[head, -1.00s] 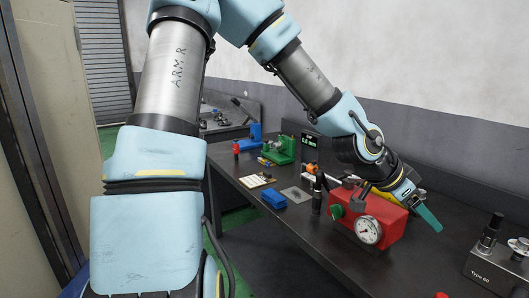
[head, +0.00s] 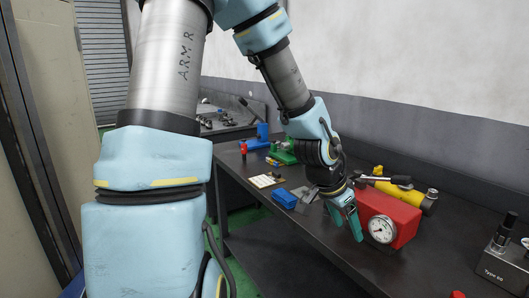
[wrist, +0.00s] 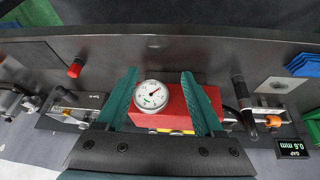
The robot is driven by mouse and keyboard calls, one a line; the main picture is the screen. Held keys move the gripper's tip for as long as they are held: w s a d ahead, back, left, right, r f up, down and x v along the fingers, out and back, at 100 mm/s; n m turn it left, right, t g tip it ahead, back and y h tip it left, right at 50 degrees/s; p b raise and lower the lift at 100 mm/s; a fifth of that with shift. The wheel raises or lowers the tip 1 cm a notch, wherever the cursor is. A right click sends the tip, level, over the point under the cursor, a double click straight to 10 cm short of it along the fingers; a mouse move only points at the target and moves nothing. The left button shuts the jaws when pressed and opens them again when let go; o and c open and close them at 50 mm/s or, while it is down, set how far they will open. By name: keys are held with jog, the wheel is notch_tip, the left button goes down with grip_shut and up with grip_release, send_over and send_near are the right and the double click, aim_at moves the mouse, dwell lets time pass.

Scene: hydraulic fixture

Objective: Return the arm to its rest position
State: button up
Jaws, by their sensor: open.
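My gripper (head: 347,220) hangs from my bent arm near the front edge of the bench, left of the red gauge box in the head view. Its teal fingers point down and stand apart. In the wrist view my gripper (wrist: 165,95) shows both fingers spread with nothing held between them. The red box (head: 403,213) with a round dial gauge (head: 382,230) stands on the dark bench. In the wrist view the gauge (wrist: 152,95) appears between the fingers, beyond them. Part of the red box is hidden behind the fingers.
A blue block (head: 284,198) lies on the bench (head: 330,262) left of my gripper. A yellow cylinder (head: 400,190) lies behind the red box. A grey device marked Type 60 (head: 505,262) stands at the right. A small display (wrist: 292,148) reads 0.6 mm.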

jog(key=w+a+n+y, duration=0.1)
jog(key=a+n+y, duration=0.2)
jog(key=a, duration=1.2)
jog(key=n, duration=0.3)
jog(key=shift+w+a+r, duration=0.2)
jog(key=shift+w, duration=0.15)
jog(key=s+a+n, duration=0.1)
jog(key=a+n, duration=0.1)
jog(key=a, duration=0.1)
jog(key=s+a+r+n+y, duration=0.1)
jog(key=a, duration=0.3)
jog(key=s+a+r+n, duration=0.1)
jog(key=a+n, duration=0.1)
jog(key=a, duration=0.1)
jog(key=shift+a+r+n+y, duration=0.15)
jog(key=shift+n+y, duration=0.15)
